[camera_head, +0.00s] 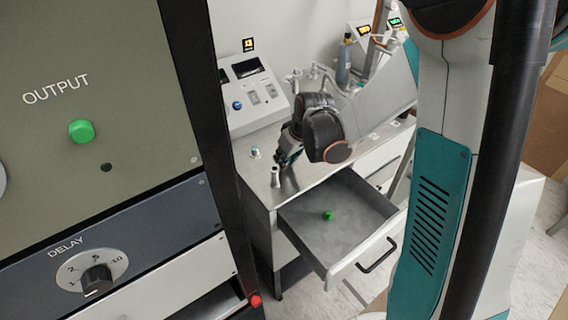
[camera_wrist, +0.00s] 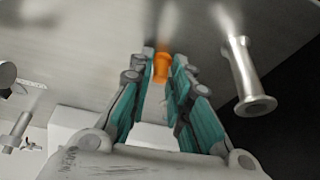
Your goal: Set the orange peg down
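The orange peg (camera_wrist: 161,66) is between my gripper's teal fingertips (camera_wrist: 162,62) in the wrist view. The fingers close in on it from both sides, and it appears held. Its far end is close to the grey bench top; I cannot tell whether it touches. In the head view my gripper (camera_head: 284,162) points down at the bench top (camera_head: 312,176), near its front edge, and the orange peg is hidden there.
A metal post with a flanged end (camera_wrist: 247,78) stands right beside my gripper; it also shows in the head view (camera_head: 275,177). An open drawer (camera_head: 358,245) below holds a green piece (camera_head: 328,215). A console (camera_head: 252,95) stands behind. A large panel (camera_head: 100,130) fills the left.

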